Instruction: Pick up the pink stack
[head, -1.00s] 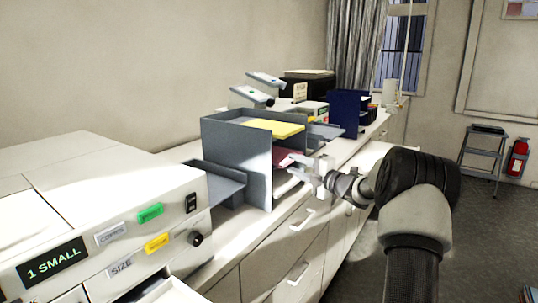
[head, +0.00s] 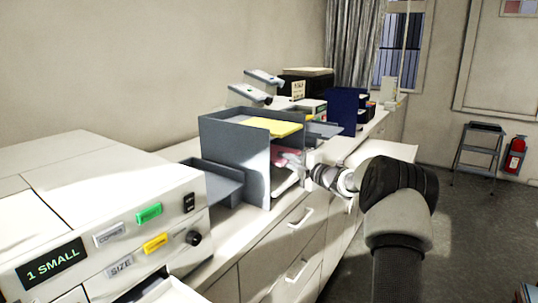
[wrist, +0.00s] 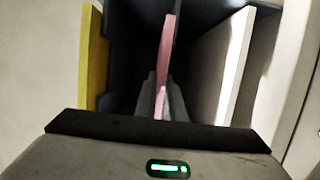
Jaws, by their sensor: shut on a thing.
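The pink stack (head: 291,155) is inside the grey tray unit, below the shelf that bears a yellow stack. My gripper (head: 296,164) reaches in from the right at the open side and is shut on the stack's edge. In the wrist view the pink stack (wrist: 168,45) shows edge-on as a thin strip between my fingers (wrist: 161,98). A gap shows between it and the white stack (wrist: 235,65) on one side.
The grey tray unit (head: 233,165) surrounds the stack with a side wall and a shelf above. The yellow stack (head: 270,127) lies on top. A dark blue holder (head: 342,112) stands behind. A labelled machine (head: 110,235) stands at the left. Open floor is at the right.

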